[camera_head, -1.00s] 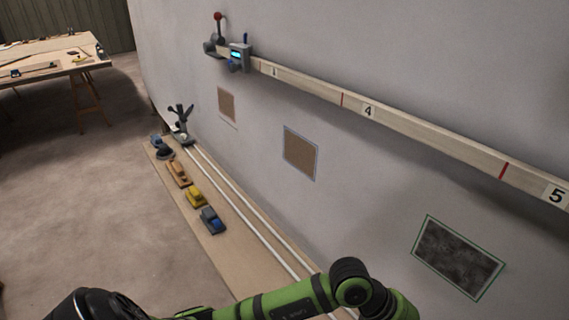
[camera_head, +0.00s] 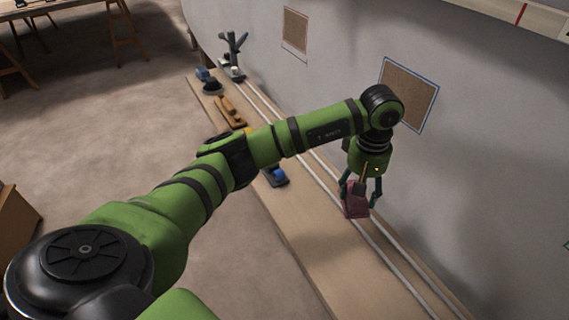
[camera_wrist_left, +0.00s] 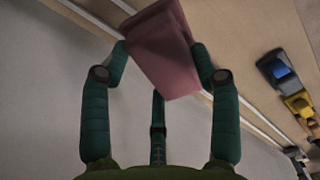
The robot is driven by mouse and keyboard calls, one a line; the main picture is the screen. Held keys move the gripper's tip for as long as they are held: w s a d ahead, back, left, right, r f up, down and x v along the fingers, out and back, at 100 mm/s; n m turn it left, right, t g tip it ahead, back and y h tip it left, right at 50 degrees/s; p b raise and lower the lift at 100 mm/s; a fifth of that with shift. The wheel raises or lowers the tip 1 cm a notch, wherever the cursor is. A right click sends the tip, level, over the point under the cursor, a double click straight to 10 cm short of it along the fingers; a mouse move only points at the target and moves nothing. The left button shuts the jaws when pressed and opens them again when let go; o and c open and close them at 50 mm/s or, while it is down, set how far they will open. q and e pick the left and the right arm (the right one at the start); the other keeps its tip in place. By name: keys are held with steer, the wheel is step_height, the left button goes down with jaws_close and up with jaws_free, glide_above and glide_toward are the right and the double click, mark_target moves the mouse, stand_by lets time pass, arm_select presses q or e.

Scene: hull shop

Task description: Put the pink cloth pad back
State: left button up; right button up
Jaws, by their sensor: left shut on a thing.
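The pink cloth pad (camera_head: 355,200) is held in my left gripper (camera_head: 360,187), which points down over the board (camera_head: 300,242) at the foot of the wall. The pad also shows in the left wrist view (camera_wrist_left: 163,50), between the green fingers of the left gripper (camera_wrist_left: 160,65). The fingers are shut on its sides. The pad appears to be just above the board or close to the white rails; whether it touches them I cannot tell. My right gripper is not in view.
On the board, a blue-grey tool (camera_head: 275,176) lies left of the pad. Farther back are an orange-brown tool (camera_head: 230,111), a dark blue one (camera_head: 209,84) and a dark stand (camera_head: 233,55). Brown framed patches (camera_head: 408,92) are on the wall. The board's near part is bare.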

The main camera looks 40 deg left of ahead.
arm_select(q)
steer(key=a, duration=0.4)
steer(key=s+a+f, duration=0.1)
steer(key=a+f, duration=0.1)
steer(key=a, duration=0.1)
steer(key=s+a+f, duration=0.1)
steer(key=a+f, duration=0.1)
steer(key=a, duration=0.1)
steer(key=s+a+f, duration=0.1)
steer(key=a+f, duration=0.1)
steer(key=a, duration=0.1)
steer(key=shift+a+p, duration=0.2)
steer(key=shift+p, duration=0.1)
step_height(320, 180, down, 4)
steer(key=shift+f, duration=0.1)
steer(key=o, duration=1.1)
steer(key=shift+c, duration=0.2)
step_height(320, 180, up, 12)
